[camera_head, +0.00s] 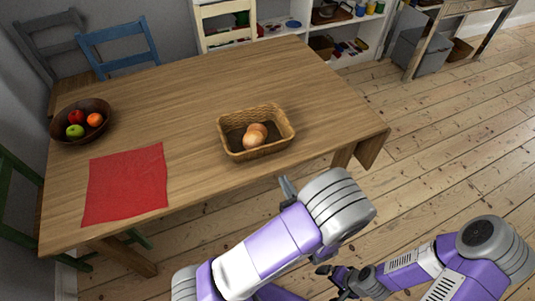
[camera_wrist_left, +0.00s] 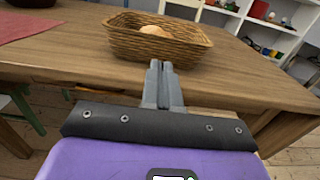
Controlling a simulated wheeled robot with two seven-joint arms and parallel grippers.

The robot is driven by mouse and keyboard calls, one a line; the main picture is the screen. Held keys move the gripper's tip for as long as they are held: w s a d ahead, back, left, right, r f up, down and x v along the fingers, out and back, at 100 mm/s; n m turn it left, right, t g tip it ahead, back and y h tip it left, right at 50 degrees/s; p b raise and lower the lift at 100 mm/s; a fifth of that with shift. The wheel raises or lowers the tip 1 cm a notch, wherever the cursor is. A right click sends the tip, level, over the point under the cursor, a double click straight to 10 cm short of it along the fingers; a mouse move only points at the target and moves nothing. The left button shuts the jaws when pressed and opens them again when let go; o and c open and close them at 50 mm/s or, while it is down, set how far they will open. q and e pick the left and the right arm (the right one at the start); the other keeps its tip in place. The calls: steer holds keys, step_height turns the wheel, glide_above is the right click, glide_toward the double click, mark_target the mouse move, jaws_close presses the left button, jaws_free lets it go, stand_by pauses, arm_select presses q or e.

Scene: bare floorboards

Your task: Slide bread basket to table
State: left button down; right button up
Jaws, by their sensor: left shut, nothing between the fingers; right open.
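The wicker bread basket (camera_head: 268,149) stands on the wooden table (camera_head: 190,92) near its front right edge, with bread rolls (camera_head: 255,136) inside. In the left wrist view the basket (camera_wrist_left: 150,44) is just ahead of my left gripper (camera_wrist_left: 162,66). The fingers are shut and empty, and look close to the basket's near side; I cannot tell whether they touch it. In the head view my left gripper (camera_head: 286,187) shows partly, at the table's front edge below the basket. My right gripper (camera_head: 333,278) is open, low over the floor and away from the table.
A red cloth (camera_head: 126,185) lies flat on the table's left part, with a fruit bowl (camera_head: 80,122) behind it. Blue (camera_head: 121,47) and cream (camera_head: 226,22) chairs stand behind the table. Bare tabletop lies between cloth and basket. Shelves (camera_head: 335,35) stand at the back.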

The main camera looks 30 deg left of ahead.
mark_target(264, 147)
arm_select(q)
steer(key=b+x, duration=0.3)
steer(key=x, duration=1)
steer(key=shift+s+f, duration=0.1)
steer(key=shift+s, duration=0.05)
arm_select(e)
step_height(264, 147, down, 3)
steer(key=shift+f, duration=0.1)
arm_select(q)
steer(key=shift+a, duration=0.1)
